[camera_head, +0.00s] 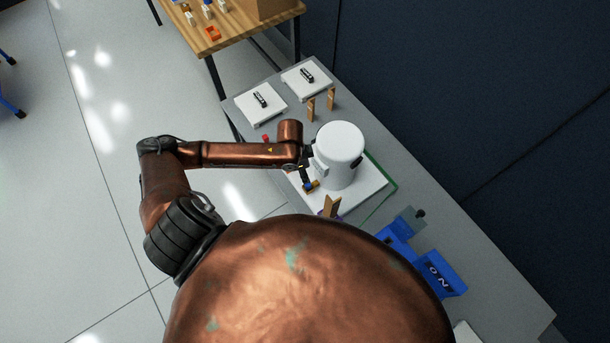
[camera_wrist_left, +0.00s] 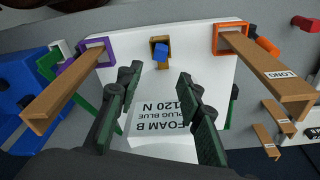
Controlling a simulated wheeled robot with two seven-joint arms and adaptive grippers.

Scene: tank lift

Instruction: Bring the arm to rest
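A white tank (camera_head: 340,150) stands upright on a white plate (camera_head: 373,193) with a green edge. My left gripper (camera_head: 310,168) is at the tank's left side in the head view; whether it touches cannot be told there. In the left wrist view the gripper's two dark fingers (camera_wrist_left: 160,82) are spread apart. A white block (camera_wrist_left: 160,122) labelled "FOAM B PLUG BLUE 120 N" shows between and below them, with no clear grip on it. A blue plug (camera_wrist_left: 160,48) sits in a small wooden frame beyond the fingertips. My right gripper is in neither view.
A purple frame (camera_wrist_left: 97,52) and an orange frame (camera_wrist_left: 230,38) hold wooden bars that reach along both sides of the gripper. Blue stands (camera_head: 440,274) are at the right. White pads (camera_head: 260,103) and wooden posts (camera_head: 311,109) are behind. A wooden table (camera_head: 240,32) is further back.

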